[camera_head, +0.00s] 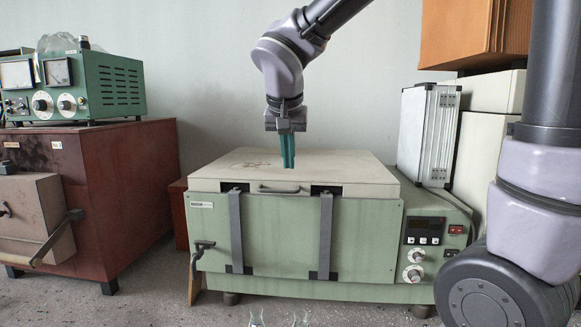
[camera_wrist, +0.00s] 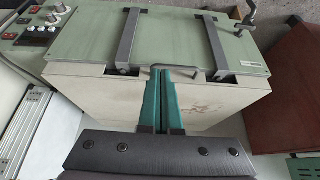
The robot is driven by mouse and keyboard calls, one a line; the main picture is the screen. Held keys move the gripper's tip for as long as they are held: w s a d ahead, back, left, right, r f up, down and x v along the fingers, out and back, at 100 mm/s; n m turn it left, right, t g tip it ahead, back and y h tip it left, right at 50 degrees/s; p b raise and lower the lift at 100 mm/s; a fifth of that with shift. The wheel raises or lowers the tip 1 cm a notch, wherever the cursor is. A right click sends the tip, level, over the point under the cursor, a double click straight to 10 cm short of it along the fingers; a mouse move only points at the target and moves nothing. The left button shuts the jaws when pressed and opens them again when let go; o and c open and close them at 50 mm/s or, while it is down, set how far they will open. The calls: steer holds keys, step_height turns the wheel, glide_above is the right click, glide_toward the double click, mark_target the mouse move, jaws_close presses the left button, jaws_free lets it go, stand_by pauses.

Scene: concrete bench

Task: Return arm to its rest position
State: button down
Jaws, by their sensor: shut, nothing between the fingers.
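My gripper (camera_head: 287,165) has teal fingers and points straight down over the pale top of the green lab machine (camera_head: 270,235). The fingers are together with nothing between them. How far the fingertips are above the top is hard to tell. In the wrist view the teal fingers (camera_wrist: 160,75) reach toward the machine's metal handle (camera_wrist: 171,70), but I cannot tell how close they are in depth. My arm (camera_head: 290,45) comes down from the upper right.
A dark red cabinet (camera_head: 130,200) stands at the left with a green meter box (camera_head: 112,85) on it. A silver case (camera_head: 428,135) stands upright at the right. Glass vessels (camera_head: 256,317) show at the bottom edge. The wall space above the machine is clear beside my arm.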

steer(key=s+d+r+m+y, duration=0.1)
steer(key=s+d, duration=0.4)
steer(key=d, duration=0.5)
steer(key=s+d+r+m+t+y, duration=0.1)
steer(key=s+d+r+y, duration=0.1)
steer(key=s+d, duration=0.3)
steer(key=d+r, duration=0.1)
steer(key=d, duration=0.3)
steer(key=shift+d+r+t, duration=0.15)
steer(key=shift+d+t, duration=0.15)
steer(key=shift+d, duration=0.1)
